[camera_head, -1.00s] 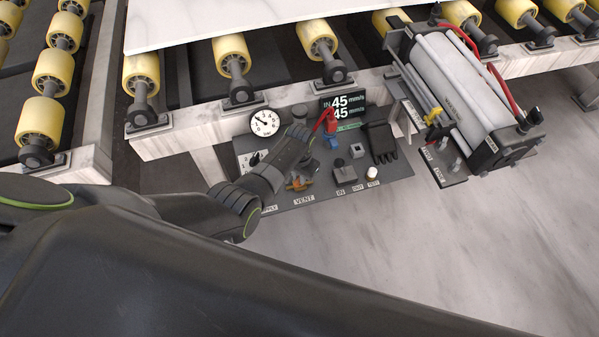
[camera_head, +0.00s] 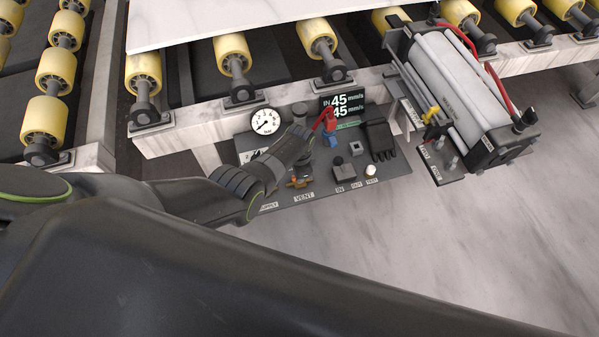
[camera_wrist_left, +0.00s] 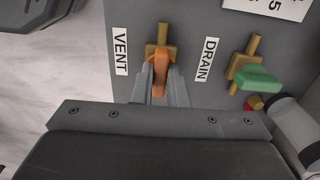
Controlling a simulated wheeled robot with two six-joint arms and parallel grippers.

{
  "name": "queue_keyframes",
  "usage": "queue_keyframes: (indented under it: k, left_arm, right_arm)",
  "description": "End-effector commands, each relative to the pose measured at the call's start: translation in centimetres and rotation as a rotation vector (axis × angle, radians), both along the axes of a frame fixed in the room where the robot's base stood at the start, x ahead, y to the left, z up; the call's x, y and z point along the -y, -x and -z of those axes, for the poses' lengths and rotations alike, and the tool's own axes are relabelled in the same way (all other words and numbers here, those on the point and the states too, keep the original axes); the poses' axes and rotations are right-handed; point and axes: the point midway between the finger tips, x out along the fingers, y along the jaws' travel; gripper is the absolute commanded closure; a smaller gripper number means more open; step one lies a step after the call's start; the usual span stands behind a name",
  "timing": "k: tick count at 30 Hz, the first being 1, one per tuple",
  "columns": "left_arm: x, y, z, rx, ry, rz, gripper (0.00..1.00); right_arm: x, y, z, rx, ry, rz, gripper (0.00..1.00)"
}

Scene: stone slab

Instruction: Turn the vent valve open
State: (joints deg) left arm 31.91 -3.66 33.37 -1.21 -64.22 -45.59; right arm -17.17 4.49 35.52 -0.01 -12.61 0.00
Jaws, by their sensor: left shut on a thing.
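The vent valve has an orange handle (camera_wrist_left: 160,70) on a brass body (camera_wrist_left: 163,47), beside a VENT label (camera_wrist_left: 120,50) in the left wrist view. My left gripper (camera_wrist_left: 161,88) is shut on the orange handle, one finger on each side. The handle lies roughly along the brass body. In the head view the valve (camera_head: 299,182) shows partly behind my left wrist, above its VENT label (camera_head: 304,198). The pressure gauge (camera_head: 265,121) has its needle pointing to the lower left. My right gripper is not in view.
A drain valve with a green handle (camera_wrist_left: 260,82) sits right of the vent valve, by a DRAIN label (camera_wrist_left: 209,60). The panel also bears a red lever (camera_head: 328,122), a black block (camera_head: 381,138) and a speed display (camera_head: 343,108). A cylinder (camera_head: 458,85) stands right.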

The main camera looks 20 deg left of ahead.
Motion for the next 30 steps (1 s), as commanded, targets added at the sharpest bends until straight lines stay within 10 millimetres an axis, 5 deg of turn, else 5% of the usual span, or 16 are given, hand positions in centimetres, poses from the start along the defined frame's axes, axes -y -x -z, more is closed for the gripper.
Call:
queue_keyframes:
  k: [16,17,21,30]
  left_arm:
    - [0.05,-0.11,-0.06,0.003,0.001,0.025,1.0]
    - [0.05,-0.11,-0.06,0.003,0.001,0.026,0.85]
    - [0.05,-0.08,-0.05,0.002,0.001,0.025,0.66]
    - [0.04,-0.03,-0.12,0.001,0.001,0.023,0.65]
  right_arm:
    - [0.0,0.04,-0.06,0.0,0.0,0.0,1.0]
    - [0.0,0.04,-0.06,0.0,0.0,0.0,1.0]
    - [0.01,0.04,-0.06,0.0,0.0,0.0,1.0]
    - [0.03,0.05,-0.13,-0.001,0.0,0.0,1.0]
